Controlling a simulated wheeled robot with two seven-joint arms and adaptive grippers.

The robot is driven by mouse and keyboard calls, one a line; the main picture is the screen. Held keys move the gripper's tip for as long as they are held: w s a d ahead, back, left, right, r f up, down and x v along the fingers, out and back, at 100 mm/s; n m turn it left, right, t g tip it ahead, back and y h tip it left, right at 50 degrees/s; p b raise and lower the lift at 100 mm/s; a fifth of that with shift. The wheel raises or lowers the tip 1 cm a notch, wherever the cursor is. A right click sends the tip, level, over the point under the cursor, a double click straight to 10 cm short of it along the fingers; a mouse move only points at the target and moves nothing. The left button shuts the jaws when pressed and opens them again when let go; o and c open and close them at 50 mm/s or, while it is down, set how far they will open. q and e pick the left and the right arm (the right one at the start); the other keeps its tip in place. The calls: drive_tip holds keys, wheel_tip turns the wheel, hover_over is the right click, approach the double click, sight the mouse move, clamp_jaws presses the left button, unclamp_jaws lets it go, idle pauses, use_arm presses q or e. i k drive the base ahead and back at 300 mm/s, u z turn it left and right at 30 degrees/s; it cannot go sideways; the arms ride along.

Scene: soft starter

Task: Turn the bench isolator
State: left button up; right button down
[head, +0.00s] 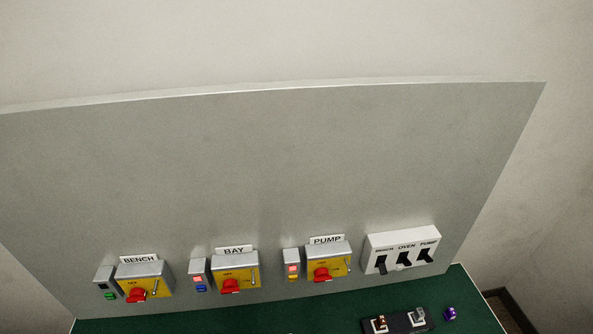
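The bench isolator (145,280) is a grey and yellow box with a red rotary handle (136,295), under a BENCH label (139,259) at the panel's lower left. A small grey box (104,281) with a green button or lamp (110,296) is beside it on the left. The handle's exact angle is too small to tell. Neither of my grippers shows in the head view.
The BAY isolator (236,270) and PUMP isolator (328,262) stand to the right, each with a lit red lamp box. A white switch box (402,241) has three black switches. A dark block (398,322) and purple knob (450,313) are on the green surface (270,318).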

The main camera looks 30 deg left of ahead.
sight(136, 294)
drive_tip(key=u, duration=0.95)
drive_tip(key=k, duration=1)
drive_tip(key=u, duration=1.85)
